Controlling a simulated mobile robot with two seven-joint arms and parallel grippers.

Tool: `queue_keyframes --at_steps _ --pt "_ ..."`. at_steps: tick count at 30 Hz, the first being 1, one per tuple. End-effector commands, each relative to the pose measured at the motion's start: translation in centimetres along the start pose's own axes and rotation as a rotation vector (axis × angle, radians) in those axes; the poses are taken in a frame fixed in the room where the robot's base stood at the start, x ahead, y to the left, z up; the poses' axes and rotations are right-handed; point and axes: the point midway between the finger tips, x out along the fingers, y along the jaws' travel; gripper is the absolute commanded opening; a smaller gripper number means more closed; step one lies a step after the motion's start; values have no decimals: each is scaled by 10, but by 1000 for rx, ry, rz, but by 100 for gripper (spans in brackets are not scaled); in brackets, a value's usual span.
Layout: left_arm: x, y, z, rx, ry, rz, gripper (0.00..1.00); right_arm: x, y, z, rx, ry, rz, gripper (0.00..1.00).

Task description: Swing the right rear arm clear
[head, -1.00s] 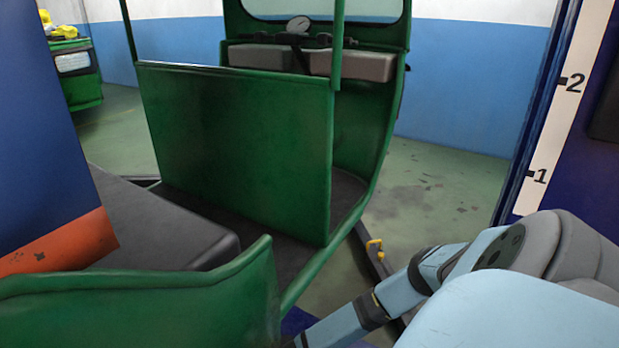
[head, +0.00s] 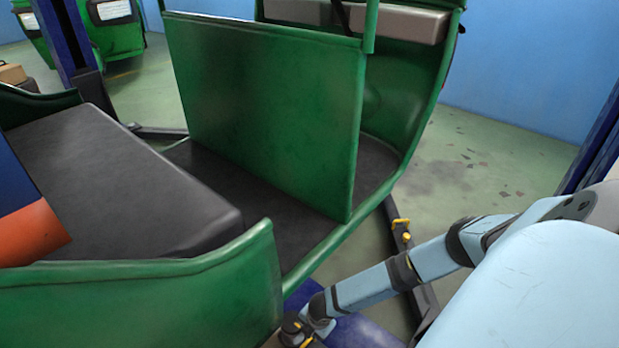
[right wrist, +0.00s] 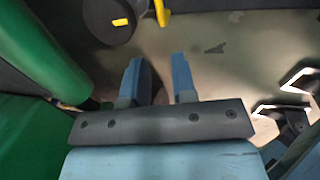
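In the head view a dark lift arm (head: 425,298) with a yellow fitting (head: 401,222) lies low beside the green rickshaw (head: 262,112). I cannot tell for sure whether this is the right rear arm. My left gripper is not in view.
The rickshaw's dark seat (head: 120,190) and green side panel (head: 150,300) are close on the left. A blue lift post (head: 600,135) stands at the right. Open stained floor (head: 480,165) lies behind the lift arm. Other green vehicles (head: 115,25) stand at the far left.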

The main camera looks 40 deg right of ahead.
Motion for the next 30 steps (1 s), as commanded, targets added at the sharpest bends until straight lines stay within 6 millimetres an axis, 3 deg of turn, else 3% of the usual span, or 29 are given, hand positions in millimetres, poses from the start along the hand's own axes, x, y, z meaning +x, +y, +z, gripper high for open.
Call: queue_keyframes --at_steps 12,21,30 --pt "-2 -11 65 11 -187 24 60 89 -1 -1 1 0 0 25" --pt "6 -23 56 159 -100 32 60 127 0 -1 0 1 0 25" --pt "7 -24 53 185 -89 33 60 131 0 0 0 0 0 25"
